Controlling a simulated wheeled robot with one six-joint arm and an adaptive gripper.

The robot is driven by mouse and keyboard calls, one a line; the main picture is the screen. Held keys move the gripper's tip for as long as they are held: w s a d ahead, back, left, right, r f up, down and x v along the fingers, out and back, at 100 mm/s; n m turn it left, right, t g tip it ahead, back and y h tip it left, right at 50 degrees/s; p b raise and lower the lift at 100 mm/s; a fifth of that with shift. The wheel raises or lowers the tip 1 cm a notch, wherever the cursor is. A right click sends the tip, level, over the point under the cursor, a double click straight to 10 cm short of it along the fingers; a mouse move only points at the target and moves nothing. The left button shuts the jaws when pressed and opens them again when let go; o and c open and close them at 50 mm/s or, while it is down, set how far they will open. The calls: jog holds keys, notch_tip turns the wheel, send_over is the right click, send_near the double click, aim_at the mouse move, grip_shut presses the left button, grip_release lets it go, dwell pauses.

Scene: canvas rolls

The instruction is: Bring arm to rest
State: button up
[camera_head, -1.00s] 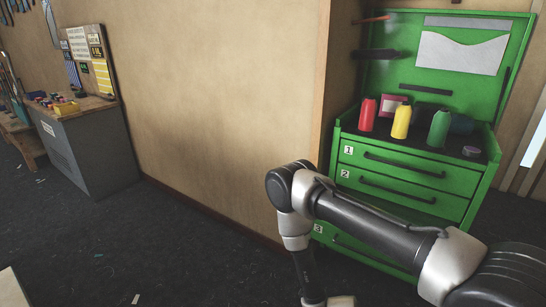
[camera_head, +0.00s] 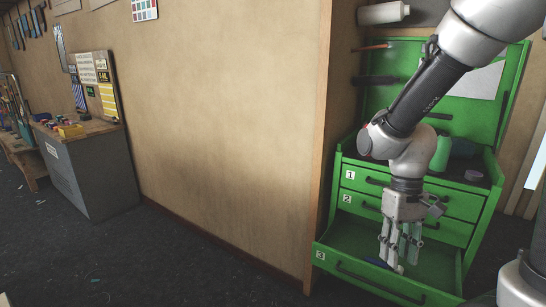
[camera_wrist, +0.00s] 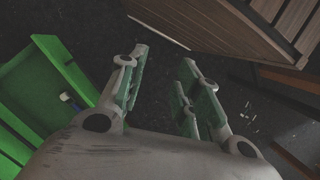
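My gripper (camera_head: 395,262) hangs fingers down at the right of the head view, in front of the green tool cabinet (camera_head: 480,215). In the wrist view its two fingers (camera_wrist: 164,58) stand well apart, with only dark floor between them and nothing held. My arm comes down from the upper right and bends above the gripper. In the head view the fingers overlap the open bottom drawer (camera_head: 440,262), marked 3. In the wrist view that drawer (camera_wrist: 45,60) lies to the left of the fingers, with a small blue and white thing (camera_wrist: 68,98) in it.
A green bottle (camera_head: 441,152) and a purple roll (camera_head: 474,175) stand on the cabinet top; my arm hides part of it. A wooden partition edge (camera_head: 317,150) is left of the cabinet. A grey workbench (camera_head: 90,170) stands far left. The floor (camera_head: 160,265) between is clear.

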jog(key=s+d+r+m+t, duration=0.1)
jog(key=s+d+r+t, duration=0.2)
jog(key=r, duration=0.5)
jog(key=s+d+r+m+t, duration=0.1)
jog(key=s+d+r+t, duration=0.2)
jog(key=r, duration=0.5)
jog(key=d+t, duration=0.1)
jog(key=d, duration=0.1)
jog(key=shift+d+r, duration=0.2)
jog(key=shift+d, duration=0.2)
